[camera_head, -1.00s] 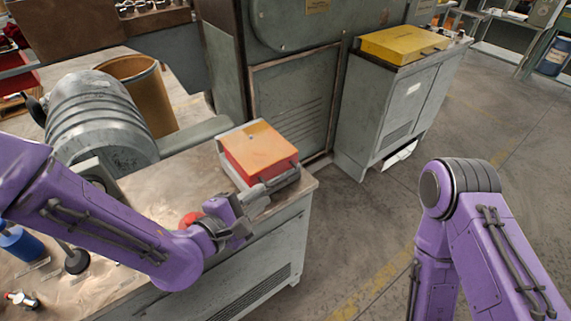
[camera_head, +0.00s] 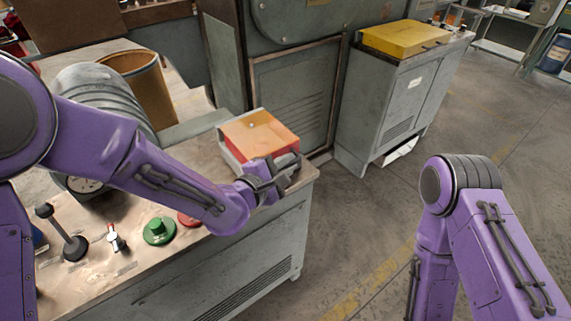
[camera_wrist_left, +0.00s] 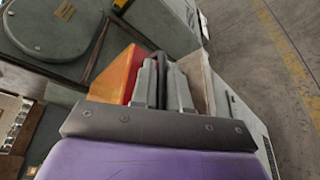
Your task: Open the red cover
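The red cover (camera_head: 252,131) is a boxy lid with an orange-lit top, lying closed on a grey base at the far right corner of the workbench. It also shows in the left wrist view (camera_wrist_left: 122,73), just left of the fingers. My left gripper (camera_head: 281,164) is at the cover's front right side. In the left wrist view my left fingers (camera_wrist_left: 160,83) are close together with a dark bar, perhaps the cover's handle, between them. I cannot tell whether they clamp it. My right gripper is out of view; only my right arm shows.
The workbench (camera_head: 185,270) carries a green button (camera_head: 159,230), a red button (camera_head: 188,220) and a black lever (camera_head: 66,238). A yellow box (camera_head: 405,38) sits on a grey cabinet (camera_head: 395,100) to the right. A tall grey machine stands behind. The floor at right is clear.

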